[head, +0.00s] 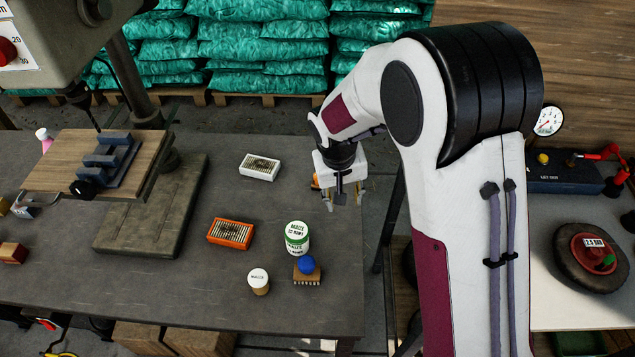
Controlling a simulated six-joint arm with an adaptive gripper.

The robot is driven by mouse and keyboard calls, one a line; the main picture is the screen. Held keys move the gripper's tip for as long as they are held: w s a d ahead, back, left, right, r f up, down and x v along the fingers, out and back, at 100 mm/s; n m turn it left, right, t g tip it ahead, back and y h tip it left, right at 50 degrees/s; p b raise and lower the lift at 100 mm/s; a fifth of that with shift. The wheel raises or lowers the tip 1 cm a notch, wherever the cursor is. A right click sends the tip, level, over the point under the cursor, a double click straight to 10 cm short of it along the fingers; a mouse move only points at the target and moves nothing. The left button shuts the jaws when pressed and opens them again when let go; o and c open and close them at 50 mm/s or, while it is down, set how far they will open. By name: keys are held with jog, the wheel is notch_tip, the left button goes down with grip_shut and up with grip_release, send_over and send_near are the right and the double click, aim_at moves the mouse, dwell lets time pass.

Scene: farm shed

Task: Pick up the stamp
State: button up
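The likely stamp (306,267) is a small wooden block with a round blue knob on top and dark marks along its front lower edge. It stands upright near the right front of the dark table (160,305). A white and green labelled tin (297,238) stands right behind it. A small wooden piece with a white labelled top (258,281) stands to its left. My gripper (345,196) hangs above the table's right edge, behind and to the right of the stamp and well apart from it. Its fingers look spread, with nothing visible between them.
An orange slotted box (230,233) and a white slotted box (260,166) lie on the table. A drill press with a wooden plate (130,160) takes up the left. A second table at right holds a wheel (587,258).

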jog(key=w+a+f+t, duration=0.1)
jog(key=w+a+f, duration=0.45)
jog(key=w, duration=0.25)
jog(key=m+t+y, duration=0.1)
jog(key=m+t, duration=0.1)
jog(key=m, duration=0.1)
send_near(317, 182)
jog(key=w, duration=0.2)
jog(key=shift+a+f, duration=0.1)
jog(key=shift+a, duration=0.05)
jog(key=shift+f, duration=0.15)
jog(key=shift+x, duration=1.15)
jog(key=shift+f, duration=0.1)
jog(key=shift+d+x, duration=0.15)
jog(key=shift+x, duration=0.65)
jog(key=shift+d+x, duration=0.15)
jog(key=shift+x, duration=1.6)
jog(key=shift+a, duration=0.1)
